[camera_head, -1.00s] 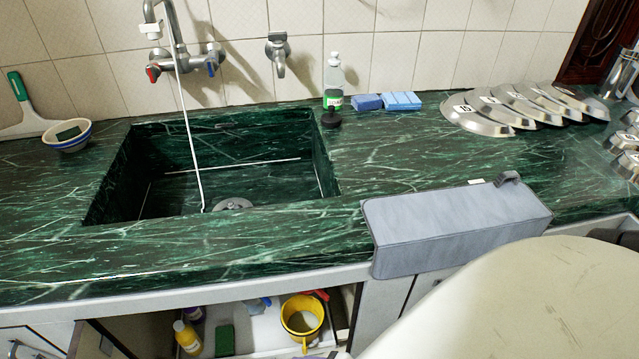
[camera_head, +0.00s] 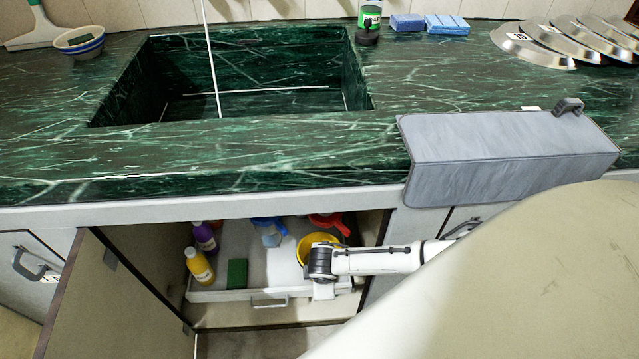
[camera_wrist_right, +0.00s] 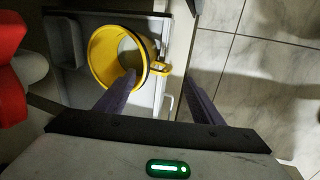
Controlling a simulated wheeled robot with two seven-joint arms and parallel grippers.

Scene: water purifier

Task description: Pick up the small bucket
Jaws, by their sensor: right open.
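The small yellow bucket (camera_head: 303,249) stands in the open cabinet under the sink, at the right end of a pull-out tray (camera_head: 225,296). My right arm comes in from the right and partly hides it. In the right wrist view the bucket (camera_wrist_right: 103,57) shows its open mouth, dark rim and yellow side handle (camera_wrist_right: 160,68). My right gripper (camera_wrist_right: 158,80) is open. Its left finger overlaps the bucket's mouth and its right finger is right of the handle, so the handle appears between the fingertips. I cannot tell whether they touch. My left gripper is out of view.
Yellow (camera_head: 200,267) and purple (camera_head: 205,237) bottles, a green sponge (camera_head: 237,273), a blue item (camera_head: 270,231) and a red item (camera_head: 330,223) share the cabinet. The countertop (camera_head: 250,180) overhangs above. An open door (camera_head: 110,300) stands left.

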